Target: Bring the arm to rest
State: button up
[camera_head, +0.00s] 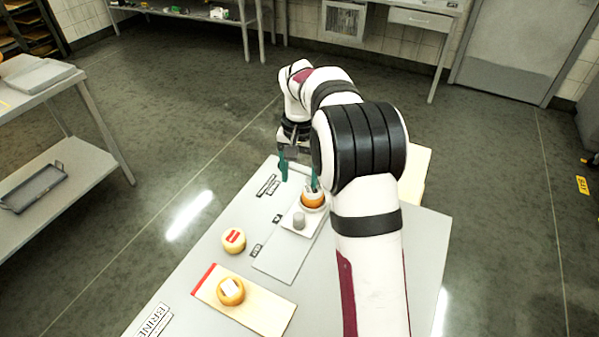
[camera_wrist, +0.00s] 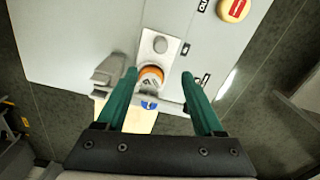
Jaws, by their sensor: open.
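My gripper (camera_head: 299,183) is open and empty, its two green fingers pointing down at the far end of the grey table (camera_head: 190,262). In the wrist view, my gripper (camera_wrist: 158,74) has a small orange cheese wheel (camera_wrist: 151,76) showing beyond and between its fingers, closer to the left one and apart from both. In the head view this orange wheel (camera_head: 313,201) sits on a white tray (camera_head: 292,209), partly hidden behind the right finger.
A grey weight-like cylinder (camera_head: 298,222) stands on the tray. A red-labelled cheese wheel (camera_head: 234,241) sits on the table. A white-labelled wheel (camera_head: 231,292) sits on a pale board (camera_head: 267,313) with a red edge. Shelving (camera_head: 60,175) stands at the left.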

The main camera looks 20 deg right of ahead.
jog(key=shift+r, duration=0.3)
jog(key=s+a+r, duration=0.3)
jog(key=s, duration=0.4)
jog(key=s+a+r, duration=0.3)
jog(key=s+r, duration=0.1)
jog(key=s, duration=0.3)
jog(key=s+a+f+y, duration=0.1)
jog(key=s+a, duration=0.1)
jog(key=s, duration=0.8)
jog(key=s+a+f+n, duration=0.1)
jog(key=s+a+f, duration=0.1)
jog(key=s, duration=0.7)
jog(key=shift+s+a+f+y, duration=0.15)
jog(key=shift+s+f+y, duration=0.1)
jog(key=shift+s+y, duration=0.15)
